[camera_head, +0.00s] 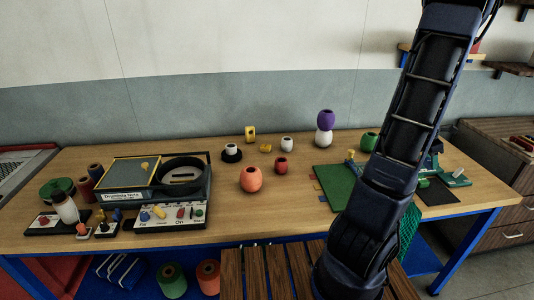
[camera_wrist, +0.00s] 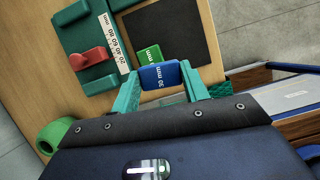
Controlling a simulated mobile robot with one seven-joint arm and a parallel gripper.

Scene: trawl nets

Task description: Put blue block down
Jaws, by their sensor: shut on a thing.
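The blue block (camera_wrist: 160,76), marked 30 mm, sits between the two teal fingers of my gripper (camera_wrist: 161,84) in the wrist view. My gripper is shut on it. A green block (camera_wrist: 149,51) with a mm marking is just beyond the blue block, by the edge of a black square mat (camera_wrist: 185,25). The mat also shows on the right of the table in the head view (camera_head: 440,196). I cannot tell whether the blue block touches the surface below it. In the head view my arm hides my gripper, and I cannot make out the blue block.
A green measuring device with a red slider (camera_wrist: 90,58) and a mm scale stands beside the mat. A green ring-shaped thing (camera_wrist: 55,136) lies at lower left in the wrist view. The wooden table (camera_head: 285,205) also holds a green board (camera_head: 335,185) and an orange pot (camera_head: 250,180).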

